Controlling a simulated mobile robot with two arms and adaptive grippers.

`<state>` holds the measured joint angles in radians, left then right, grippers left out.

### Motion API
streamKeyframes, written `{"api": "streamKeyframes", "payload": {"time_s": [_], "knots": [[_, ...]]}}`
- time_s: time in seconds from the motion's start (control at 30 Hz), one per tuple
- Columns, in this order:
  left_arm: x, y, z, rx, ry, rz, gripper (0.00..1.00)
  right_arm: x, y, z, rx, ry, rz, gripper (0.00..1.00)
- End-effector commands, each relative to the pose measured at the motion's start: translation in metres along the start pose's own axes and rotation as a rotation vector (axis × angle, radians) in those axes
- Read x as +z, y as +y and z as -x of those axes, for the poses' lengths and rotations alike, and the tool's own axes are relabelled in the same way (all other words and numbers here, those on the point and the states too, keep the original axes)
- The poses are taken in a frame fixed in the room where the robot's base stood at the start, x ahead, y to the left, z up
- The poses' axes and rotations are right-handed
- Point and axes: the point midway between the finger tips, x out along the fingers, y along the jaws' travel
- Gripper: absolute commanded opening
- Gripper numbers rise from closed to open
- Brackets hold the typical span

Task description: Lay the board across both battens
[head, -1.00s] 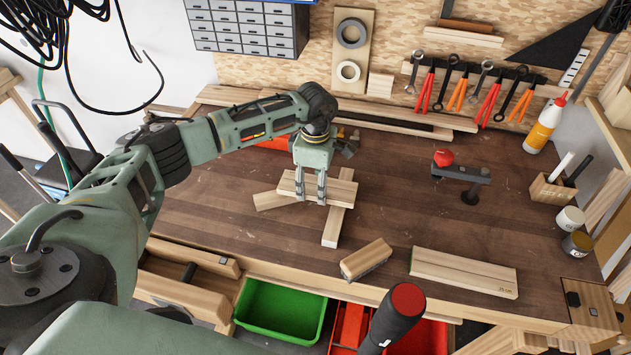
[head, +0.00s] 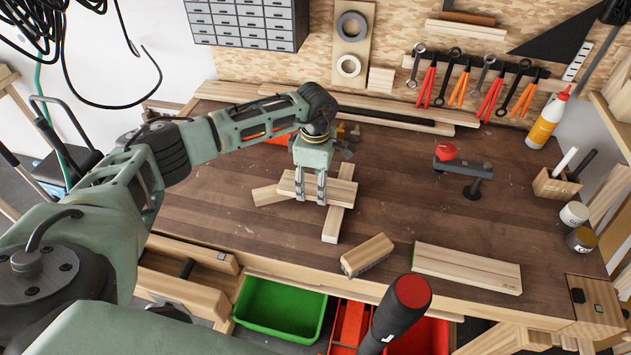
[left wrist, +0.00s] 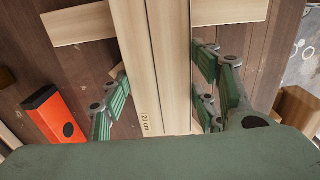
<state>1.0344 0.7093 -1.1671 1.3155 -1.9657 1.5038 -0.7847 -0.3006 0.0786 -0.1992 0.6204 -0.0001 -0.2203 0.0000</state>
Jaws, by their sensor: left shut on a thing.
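The board (head: 342,191) is a pale wooden plank lying crosswise in the head view. My left gripper (head: 309,199) is shut on it, fingers on its near and far long sides. One batten (head: 332,226) passes beneath the board near its right end. The other batten (head: 266,196) shows at the board's left end, mostly hidden by the board and gripper. In the left wrist view the board (left wrist: 166,60) runs between the fingers (left wrist: 160,100), marked "20 cm", and a batten (left wrist: 80,24) crosses under it. I cannot tell whether the board touches both battens.
A red-topped clamp-like tool (head: 462,169) stands to the right. Long strips (head: 400,118) lie along the back. A green bin (head: 280,308) sits below the front edge.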

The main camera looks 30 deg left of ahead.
Motion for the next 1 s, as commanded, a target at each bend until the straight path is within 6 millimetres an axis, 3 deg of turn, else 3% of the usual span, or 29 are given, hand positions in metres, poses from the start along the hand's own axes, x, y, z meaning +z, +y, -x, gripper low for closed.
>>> {"api": "streamKeyframes", "payload": {"time_s": [0.77,0.8,1.0], "knots": [[0.0,0.0003,-0.005,0.001,0.0,0.0,0.26,0.0007,0.0017,-0.0065,0.002,0.0,0.002,0.52],[0.0,0.0003,-0.0049,0.001,0.0,0.0,0.57,0.0006,0.0017,-0.0064,0.002,0.0,0.002,0.52],[0.0,0.0001,-0.0047,0.0,0.0,0.0,0.74,0.0006,0.0016,-0.0059,0.002,0.0,0.002,0.52]]}}
